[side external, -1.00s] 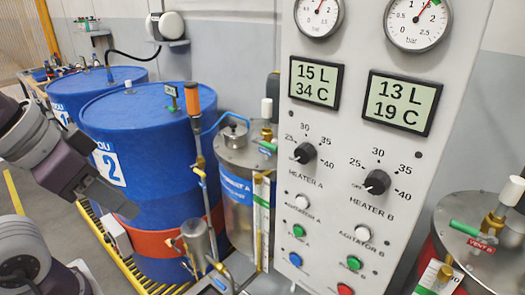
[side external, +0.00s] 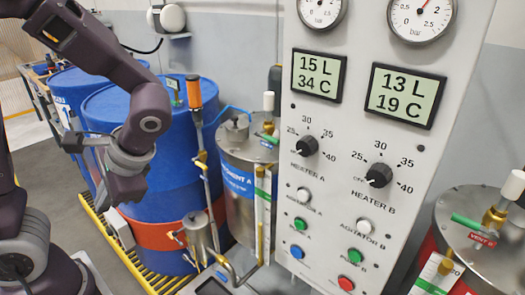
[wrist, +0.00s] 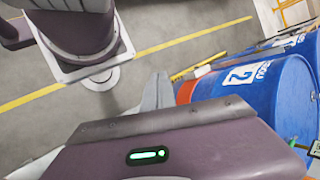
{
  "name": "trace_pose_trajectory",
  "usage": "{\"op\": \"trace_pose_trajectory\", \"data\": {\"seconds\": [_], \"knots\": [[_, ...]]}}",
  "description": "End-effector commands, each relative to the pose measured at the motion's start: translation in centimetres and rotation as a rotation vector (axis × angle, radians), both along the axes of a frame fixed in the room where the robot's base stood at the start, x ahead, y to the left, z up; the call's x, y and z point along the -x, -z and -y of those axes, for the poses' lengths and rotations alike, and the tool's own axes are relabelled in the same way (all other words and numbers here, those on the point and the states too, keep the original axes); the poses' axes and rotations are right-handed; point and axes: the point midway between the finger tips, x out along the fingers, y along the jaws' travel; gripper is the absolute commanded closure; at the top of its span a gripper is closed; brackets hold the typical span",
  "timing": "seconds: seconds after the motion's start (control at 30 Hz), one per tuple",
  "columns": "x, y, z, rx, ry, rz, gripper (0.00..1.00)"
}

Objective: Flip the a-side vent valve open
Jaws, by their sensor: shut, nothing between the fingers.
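The a-side vent valve (side external: 268,127) is on the lid of the component A tank (side external: 238,185), left of the control panel. It has a brass body, a white cap above and a green handle (side external: 265,138). Its label is not readable. My gripper (side external: 104,200) is well to the left of it, in front of the blue drums, pointing down and touching nothing. Its fingers are small and hard to make out in the side view. In the wrist view my gripper (wrist: 158,88) is shut and empty above the floor. The valve is not in the wrist view.
The panel (side external: 350,210) with knobs and buttons stands right of tank A. At far right is a similar green-handled valve (side external: 466,221) with a red VENT B tag. Blue drum 2 (side external: 165,170), pipes and an orange-topped rod (side external: 194,92) stand between my gripper and tank A.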

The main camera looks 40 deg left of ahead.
Motion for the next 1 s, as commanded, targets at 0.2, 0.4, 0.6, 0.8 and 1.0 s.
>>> {"op": "trace_pose_trajectory", "data": {"seconds": [0.2, 0.4, 0.6, 0.8, 1.0], "knots": [[-3.2, 0.3, -5.0, -0.515, 0.169, -0.303, 1.0], [-9.9, -0.5, -6.1, -1.05, 0.451, -0.431, 1.0], [-17.8, 1.2, -1.9, -1.562, 0.874, -0.41, 1.0], [-22.6, 6.4, 4.7, -1.907, 1.351, -0.292, 1.0], [-23.6, 10.1, 7.9, -2.016, 1.613, -0.211, 1.0]]}}
